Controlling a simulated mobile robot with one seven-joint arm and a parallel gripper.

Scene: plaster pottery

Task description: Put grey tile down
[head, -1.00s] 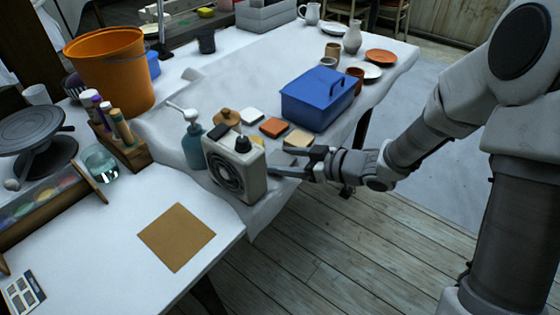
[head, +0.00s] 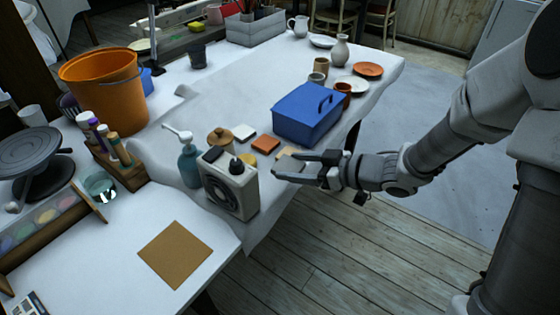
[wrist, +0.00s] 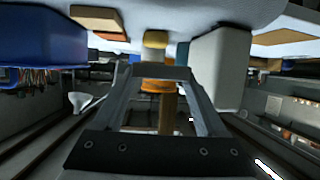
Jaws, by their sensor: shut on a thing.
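My gripper (head: 286,168) is shut on the grey tile, which sits between its fingertips. The tile (wrist: 162,73) shows nearly edge-on in the wrist view, as a grey strip spanning the two fingers. In the head view the gripper is at the table's right edge, right of the fan heater (head: 230,185) and in front of the blue toolbox (head: 308,115). The tile is hard to make out there. A white tile (head: 243,132), an orange tile (head: 265,144) and a tan tile (head: 286,152), partly hidden by the gripper, lie on the table.
A teal pump bottle (head: 189,162) and a lidded brown pot (head: 220,139) stand left of the tiles. A square brown board (head: 176,254) lies on the near table with clear white surface around it. Open cloth-covered space (head: 235,95) lies left of the toolbox.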

